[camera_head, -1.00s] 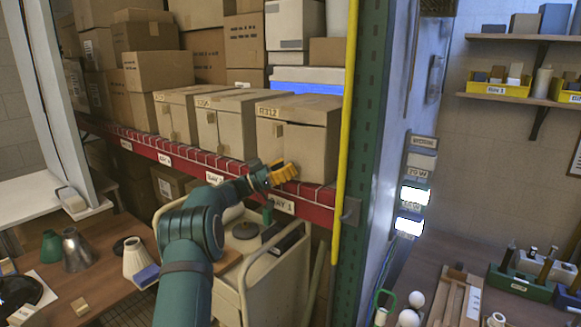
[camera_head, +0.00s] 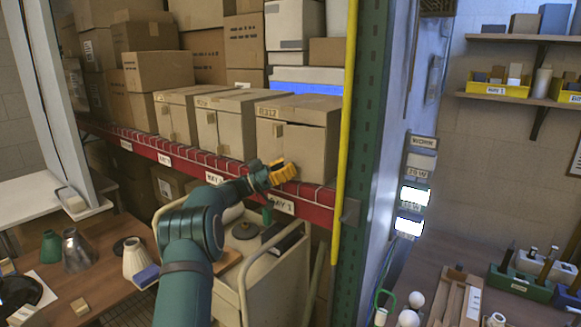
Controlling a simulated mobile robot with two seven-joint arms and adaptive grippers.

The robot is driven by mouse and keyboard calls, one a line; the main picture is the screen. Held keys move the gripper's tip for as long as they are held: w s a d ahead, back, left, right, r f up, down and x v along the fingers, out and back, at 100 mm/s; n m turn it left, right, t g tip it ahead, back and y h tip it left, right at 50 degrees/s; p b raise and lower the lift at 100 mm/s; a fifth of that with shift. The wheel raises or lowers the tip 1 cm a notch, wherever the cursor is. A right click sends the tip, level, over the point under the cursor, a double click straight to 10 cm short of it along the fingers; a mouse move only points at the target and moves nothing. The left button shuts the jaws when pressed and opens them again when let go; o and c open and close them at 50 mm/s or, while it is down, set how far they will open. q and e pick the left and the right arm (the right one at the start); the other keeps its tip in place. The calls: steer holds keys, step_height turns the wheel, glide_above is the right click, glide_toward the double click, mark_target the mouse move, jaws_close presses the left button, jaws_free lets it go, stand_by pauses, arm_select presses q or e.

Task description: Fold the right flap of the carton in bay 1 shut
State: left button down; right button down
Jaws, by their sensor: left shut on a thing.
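The carton in bay 1 (camera_head: 268,142) is the rightmost of three tan cartons on the red-edged shelf, above the BAY 1 label (camera_head: 283,206). Its right flap (camera_head: 308,150) is the wide panel at the right of its front. A small tan tab (camera_head: 278,130) shows beside the flap's left edge. My left gripper (camera_head: 288,172), with orange fingers, is at the lower left of this flap. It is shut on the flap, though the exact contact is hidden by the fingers. My right gripper is not in view.
Two similar cartons (camera_head: 222,133) stand to the left. A yellow pole (camera_head: 346,130) and green rack upright (camera_head: 366,150) rise close at the right. A cream cart (camera_head: 262,265) stands below the shelf. Lampshades (camera_head: 76,250) sit on the wooden table at left.

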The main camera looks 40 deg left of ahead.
arm_select(q)
steer(key=shift+a+f, duration=0.25)
steer(key=shift+f, duration=0.35)
steer(key=c, duration=0.6)
jaws_free()
steer(key=shift+a, duration=0.1)
steer(key=shift+s+r, duration=0.1)
steer(key=shift+r, duration=0.1)
steer(key=shift+r, duration=0.15)
steer(key=v, duration=0.7)
steer(key=shift+s+f, duration=0.2)
